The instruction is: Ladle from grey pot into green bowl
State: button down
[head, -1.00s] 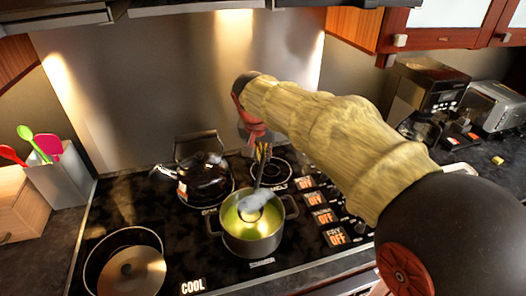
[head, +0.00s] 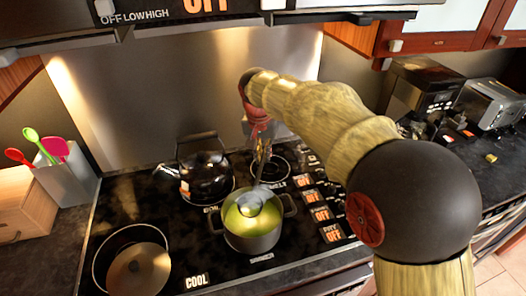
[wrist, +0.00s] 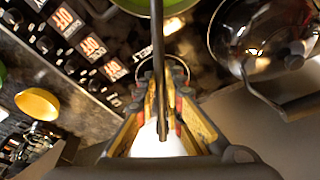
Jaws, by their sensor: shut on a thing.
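The grey pot (head: 251,243) stands on the stove with yellow-green liquid in it. The ladle (head: 260,180) stands steeply, its handle rising from the pot and its head at the liquid. My gripper (head: 262,142) is above and behind the pot, shut on the upper handle. In the wrist view my gripper (wrist: 160,115) has the dark ladle handle (wrist: 157,60) between its yellow pads, with the pot's rim at the top edge. No whole green bowl shows; a green sliver (wrist: 2,74) at the wrist view's left edge may be part of it.
A dark kettle (head: 205,180) stands close behind and left of the pot. A lidded pan (head: 135,265) is at front left. Utensils stand in a grey holder (head: 68,180). A yellow-orange bowl-like thing (wrist: 38,103) lies on the counter. A coffee maker (head: 420,95) and toaster (head: 490,105) are at right.

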jog(key=shift+w+d+r+g+y+p, duration=0.15)
jog(key=shift+w+g+p, duration=0.3)
jog(key=shift+p, duration=1.6)
jog(key=shift+w+r+g+y+p, duration=0.15)
jog(key=shift+g+p, duration=0.5)
jog(key=shift+p, duration=1.4)
jog(key=shift+w+f+p, duration=0.1)
jog(key=shift+p, duration=0.35)
